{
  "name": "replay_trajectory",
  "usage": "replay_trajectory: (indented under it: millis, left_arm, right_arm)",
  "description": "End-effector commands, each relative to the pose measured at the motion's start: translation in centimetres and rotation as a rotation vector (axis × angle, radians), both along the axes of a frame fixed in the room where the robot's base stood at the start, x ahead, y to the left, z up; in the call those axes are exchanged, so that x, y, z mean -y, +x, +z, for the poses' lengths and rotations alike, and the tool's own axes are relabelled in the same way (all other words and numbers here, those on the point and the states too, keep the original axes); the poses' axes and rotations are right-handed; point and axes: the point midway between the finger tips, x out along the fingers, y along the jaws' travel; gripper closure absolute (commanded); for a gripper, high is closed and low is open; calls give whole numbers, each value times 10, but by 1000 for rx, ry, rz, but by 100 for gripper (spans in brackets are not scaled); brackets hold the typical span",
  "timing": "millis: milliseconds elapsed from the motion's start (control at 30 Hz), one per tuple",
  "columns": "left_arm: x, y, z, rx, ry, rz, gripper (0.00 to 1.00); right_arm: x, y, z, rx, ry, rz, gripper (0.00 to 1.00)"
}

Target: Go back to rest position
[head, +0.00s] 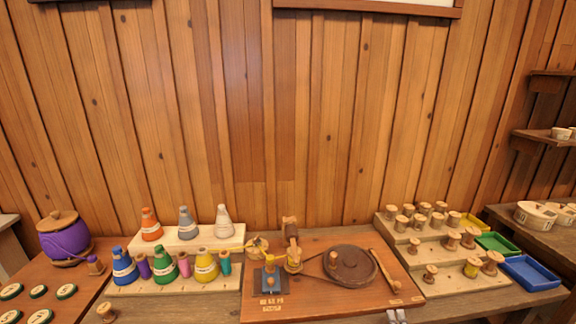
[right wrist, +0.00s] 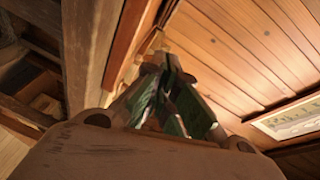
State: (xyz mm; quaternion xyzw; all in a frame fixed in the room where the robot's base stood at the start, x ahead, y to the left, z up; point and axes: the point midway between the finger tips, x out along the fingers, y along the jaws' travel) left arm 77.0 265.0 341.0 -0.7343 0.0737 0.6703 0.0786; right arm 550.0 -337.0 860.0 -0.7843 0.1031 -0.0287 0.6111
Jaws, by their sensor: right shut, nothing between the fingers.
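My right gripper (head: 397,316) shows only as grey fingertips at the bottom edge of the head view, in front of the wooden winding board (head: 330,299). In the right wrist view its fingers (right wrist: 165,75) are seen close up, shut with nothing between them. The wooden board and wall are behind them. My left gripper does not show in either view.
The board carries a dark round wheel (head: 350,266). Left of it, a stepped stand (head: 176,287) holds coloured thread cones. Right, a tiered rack (head: 447,285) holds several wooden spools. Green (head: 494,243) and blue trays (head: 530,272) lie further right. A purple pot (head: 66,241) stands far left.

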Motion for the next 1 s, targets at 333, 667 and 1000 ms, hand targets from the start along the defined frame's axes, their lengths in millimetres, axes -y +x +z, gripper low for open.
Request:
replay_trajectory:
  millis: [333,667,1000]
  left_arm:
    - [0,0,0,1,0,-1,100]
    - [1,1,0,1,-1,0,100]
    - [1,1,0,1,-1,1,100]
  right_arm:
    - [-55,-9,0,-211,-235,254,100]
    - [-94,-38,-5,-406,-468,477,100]
    - [-118,-84,-10,-607,-703,693,100]
